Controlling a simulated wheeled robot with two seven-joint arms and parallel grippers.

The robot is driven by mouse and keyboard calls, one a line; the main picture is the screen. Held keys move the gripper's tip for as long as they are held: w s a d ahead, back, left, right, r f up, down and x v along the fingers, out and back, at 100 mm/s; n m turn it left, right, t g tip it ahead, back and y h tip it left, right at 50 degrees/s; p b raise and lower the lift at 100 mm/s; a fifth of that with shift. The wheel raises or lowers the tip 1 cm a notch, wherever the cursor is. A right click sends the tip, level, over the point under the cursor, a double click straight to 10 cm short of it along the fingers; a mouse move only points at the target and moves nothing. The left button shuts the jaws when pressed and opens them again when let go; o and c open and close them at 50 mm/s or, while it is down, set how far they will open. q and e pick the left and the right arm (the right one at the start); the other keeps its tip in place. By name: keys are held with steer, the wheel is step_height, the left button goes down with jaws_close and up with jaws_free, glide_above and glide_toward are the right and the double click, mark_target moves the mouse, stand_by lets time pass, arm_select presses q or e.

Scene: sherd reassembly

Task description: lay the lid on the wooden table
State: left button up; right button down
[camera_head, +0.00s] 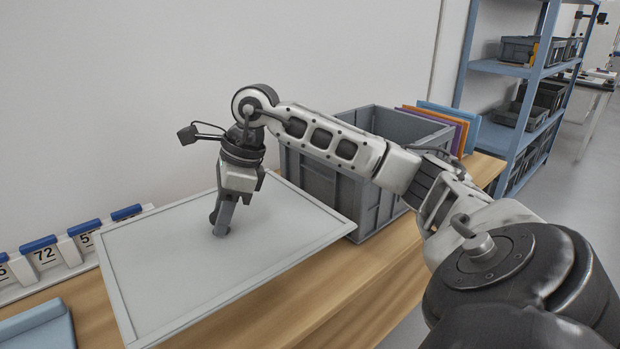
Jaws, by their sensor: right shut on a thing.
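The lid (165,265) is a large pale grey rectangular panel with a raised rim. It spans the left part of the wooden table (335,300). My right gripper (221,228) points down at the middle of the lid and is shut, its fingertips meeting the lid's face. The small part between the fingers is hidden by them. The lid looks nearly level; I cannot tell whether its underside touches the table or is a little above it. My left gripper is not in view.
A grey crate (372,207) stands right behind the lid's right corner. Coloured folders (452,120) stand beyond it. Blue-topped number tags (45,257) and a blue object (38,328) are at left. The front table strip is bare. A blue shelf (528,95) stands at right.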

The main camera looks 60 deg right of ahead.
mark_target(242, 224)
steer(key=f, duration=1.1)
steer(key=shift+w+f+b, duration=0.35)
steer(key=shift+b, duration=0.05)
steer(key=shift+f, duration=0.15)
steer(key=c, duration=1.1)
jaws_free()
steer(key=shift+o, duration=0.2)
steer(key=shift+r, duration=0.25)
steer(key=v, duration=1.1)
steer(key=shift+s+d+r+p, duration=0.1)
steer(key=shift+d+r+p, duration=0.1)
steer(key=shift+r+p, duration=0.15)
